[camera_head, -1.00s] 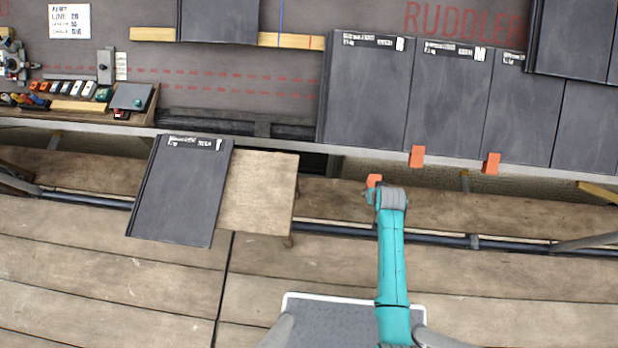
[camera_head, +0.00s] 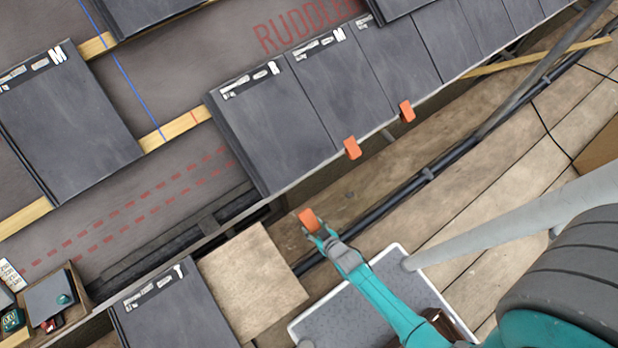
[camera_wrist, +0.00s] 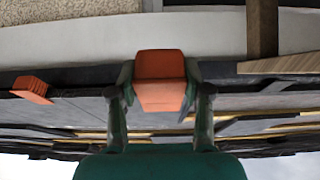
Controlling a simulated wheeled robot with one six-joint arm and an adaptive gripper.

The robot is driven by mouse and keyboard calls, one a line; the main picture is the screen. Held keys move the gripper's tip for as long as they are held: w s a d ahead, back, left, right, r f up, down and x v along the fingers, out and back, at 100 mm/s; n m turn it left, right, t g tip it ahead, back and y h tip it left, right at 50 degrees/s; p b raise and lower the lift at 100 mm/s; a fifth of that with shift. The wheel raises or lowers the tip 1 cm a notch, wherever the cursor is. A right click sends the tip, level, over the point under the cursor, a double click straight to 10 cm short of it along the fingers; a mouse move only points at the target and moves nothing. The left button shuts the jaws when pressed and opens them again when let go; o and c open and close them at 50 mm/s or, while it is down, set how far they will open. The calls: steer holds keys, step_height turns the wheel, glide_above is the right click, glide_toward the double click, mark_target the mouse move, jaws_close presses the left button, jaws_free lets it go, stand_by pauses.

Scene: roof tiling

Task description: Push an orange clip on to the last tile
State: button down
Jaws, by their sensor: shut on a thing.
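My gripper (camera_head: 316,231) is shut on an orange clip (camera_head: 309,218), which also shows between the fingers in the wrist view (camera_wrist: 160,80). The held clip is below the eave edge, apart from the tiles. The last tile (camera_head: 272,130) of the laid row is dark grey with a white label, and no clip shows on its lower edge. One orange clip (camera_head: 352,148) sits on the eave edge by that tile's right lower corner. Another orange clip (camera_head: 407,111) sits further right. In the wrist view one fitted clip (camera_wrist: 33,88) shows at left.
A loose dark tile (camera_head: 175,312) lies by a wooden board (camera_head: 250,280) at the lower left. Another tile (camera_head: 68,118) lies on the upper left of the roof. A tool tray (camera_head: 72,290) is at far left. A grey pole (camera_head: 520,215) crosses at right.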

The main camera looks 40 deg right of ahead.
steer(key=w+f, duration=0.1)
steer(key=w, duration=0.8)
steer(key=shift+w, duration=0.4)
steer(key=shift+w+r, duration=0.45)
steer(key=shift+w, duration=0.25)
steer(key=shift+w+r, duration=0.4)
steer(key=shift+w, duration=0.25)
steer(key=shift+w+r, duration=0.45)
steer(key=shift+w, duration=0.25)
stand_by(3.7)
steer(key=c, duration=0.6)
jaws_free()
steer(key=shift+o, duration=0.9)
steer(key=shift+s, duration=0.15)
